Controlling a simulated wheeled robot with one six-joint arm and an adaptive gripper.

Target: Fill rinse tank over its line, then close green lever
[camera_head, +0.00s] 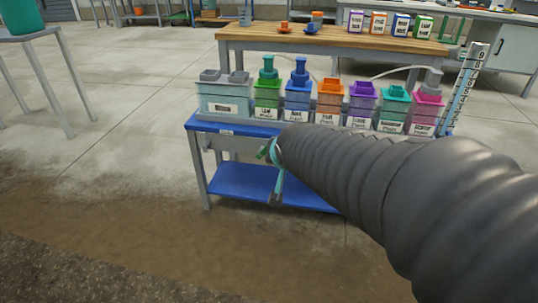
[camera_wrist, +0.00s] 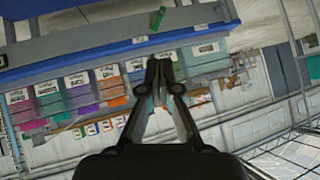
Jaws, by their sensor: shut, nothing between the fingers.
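A green lever (camera_head: 266,152) shows below the front edge of the blue-topped skid (camera_head: 236,128) in the head view. In the upside-down wrist view the green lever (camera_wrist: 157,18) lies beyond my fingertips, with a visible gap. My gripper (camera_wrist: 160,66) is shut and empty, pointing at the skid's front. In the head view my dark ribbed arm hides the gripper. A pale grey tank (camera_head: 223,103) stands at the left end of the row; its label is too small to read, so I cannot tell if it is the rinse tank. No water level or fill line is readable.
Several coloured tanks, from green (camera_head: 267,98) to magenta (camera_head: 425,113), stand along the skid. A numbered gauge (camera_head: 468,85) rises at its right end. A wooden bench (camera_head: 330,40) stands behind.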

